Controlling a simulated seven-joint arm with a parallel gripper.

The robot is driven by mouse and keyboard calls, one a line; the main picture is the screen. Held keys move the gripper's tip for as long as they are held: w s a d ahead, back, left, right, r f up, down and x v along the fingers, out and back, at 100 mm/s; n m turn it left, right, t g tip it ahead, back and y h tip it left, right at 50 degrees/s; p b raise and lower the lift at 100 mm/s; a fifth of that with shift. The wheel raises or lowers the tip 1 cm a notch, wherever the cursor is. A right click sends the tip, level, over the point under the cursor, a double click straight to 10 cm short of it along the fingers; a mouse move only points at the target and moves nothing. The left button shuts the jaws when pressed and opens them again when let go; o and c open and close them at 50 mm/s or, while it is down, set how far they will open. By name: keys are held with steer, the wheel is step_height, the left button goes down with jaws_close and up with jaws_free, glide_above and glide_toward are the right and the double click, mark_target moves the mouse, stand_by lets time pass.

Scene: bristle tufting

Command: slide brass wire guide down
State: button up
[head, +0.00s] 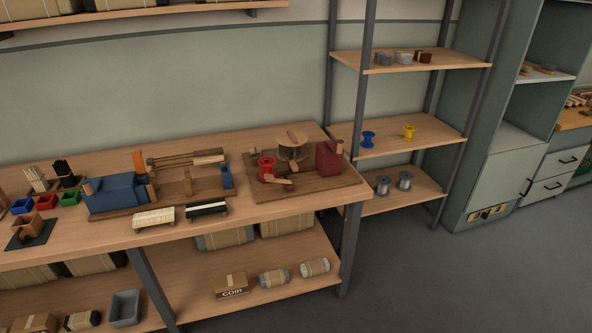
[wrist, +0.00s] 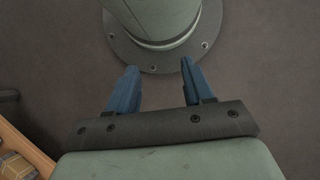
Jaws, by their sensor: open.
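My gripper (wrist: 159,66) shows only in the wrist view, with its two blue fingers apart and nothing between them. It is over the grey floor, beside my own base and away from the workbench. In the head view, a wooden board (head: 330,189) at the right end of the bench carries a red spool (head: 266,169), a round wooden disc (head: 291,137) and a dark red block (head: 329,158). I cannot make out the brass wire guide for certain at this size.
A blue machine (head: 115,193) stands on the workbench (head: 120,237), left of the board. Small coloured bins (head: 46,202) are at the far left. Two brushes (head: 206,208) lie near the front edge. A shelf rack (head: 430,135) with spools stands to the right.

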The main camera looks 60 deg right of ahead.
steer(key=w+d+r+m+t+y, duration=0.1)
steer(key=w+d+r+t, duration=0.1)
steer(key=w+d+r, duration=0.45)
steer(key=w+d+r+m+t, duration=0.1)
steer(key=w+d+r+t, duration=0.25)
steer(key=w, duration=0.55)
steer(key=w+d+r+m+t+y, duration=0.1)
steer(key=w+d+r+m+t, duration=0.1)
steer(key=w+d+r, duration=0.45)
step_height(320, 180, up, 40)
steer(key=m+t+h, duration=0.3)
steer(key=m+h, duration=0.2)
glide_above(295, 165)
steer(key=s+a, duration=0.4)
steer(key=shift+g, duration=0.25)
steer(key=x, duration=1.3)
steer(key=shift+d, duration=0.1)
